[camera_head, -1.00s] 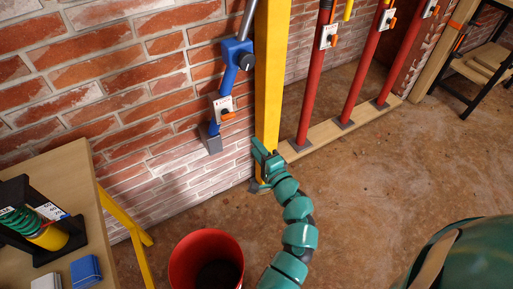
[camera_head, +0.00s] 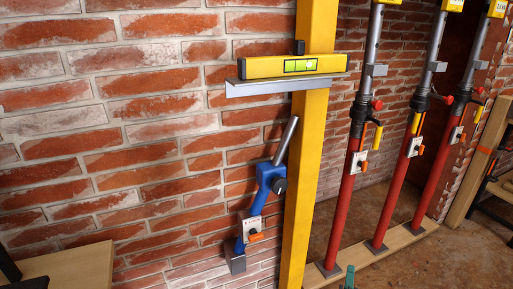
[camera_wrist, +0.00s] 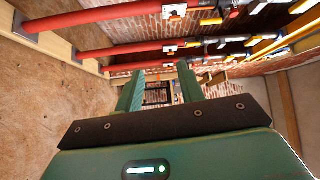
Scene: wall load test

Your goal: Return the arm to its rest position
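My gripper (camera_wrist: 161,92) shows in the wrist view as two green fingers standing apart with a gap between them. Nothing shows between the fingers, so it is open and empty. In the head view only a small green tip of my arm (camera_head: 349,277) shows at the bottom edge; the rest of the arm is out of frame.
A yellow post (camera_head: 308,150) stands before the brick wall, with a yellow level (camera_head: 275,66) on a grey shelf (camera_head: 240,88). A blue slanted brace (camera_head: 258,205) leans beside it. Red props (camera_head: 345,205) stand on a wooden plank (camera_head: 400,240) at right. A wooden table (camera_head: 75,265) is at lower left.

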